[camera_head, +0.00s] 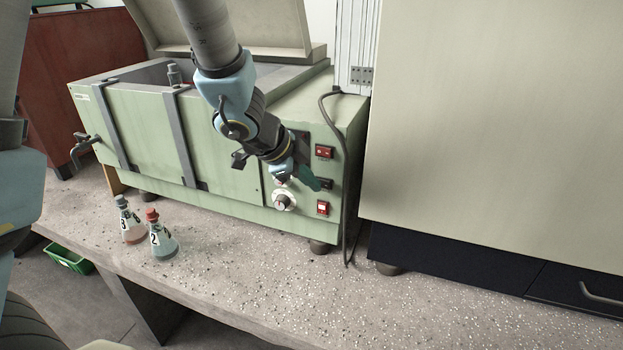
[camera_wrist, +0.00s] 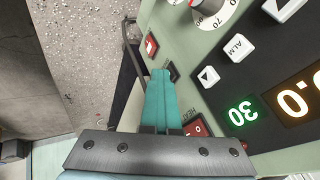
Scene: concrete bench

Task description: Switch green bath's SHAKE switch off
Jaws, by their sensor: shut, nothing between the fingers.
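The green bath (camera_head: 230,175) stands on the bench with its lid raised. Its right-hand panel carries an upper red switch (camera_head: 324,152), a darker middle switch (camera_head: 326,184) and a lower red switch (camera_head: 323,208). My gripper (camera_head: 314,183) is shut and empty, its teal fingers at the panel beside the middle switch. In the wrist view its fingertips (camera_wrist: 160,72) partly cover the middle switch (camera_wrist: 174,71); contact cannot be told. Red switches show on either side, one (camera_wrist: 151,45) beyond the tips and one (camera_wrist: 196,128) by the fingers. The SHAKE label is not readable.
A dial (camera_head: 283,201) and lit displays (camera_wrist: 242,112) sit beside the switches. A black cable (camera_head: 341,150) hangs along the bath's right side, near a large beige cabinet (camera_head: 490,120). Flasks (camera_head: 163,243) stand in front; the bench (camera_head: 270,275) at front right is clear.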

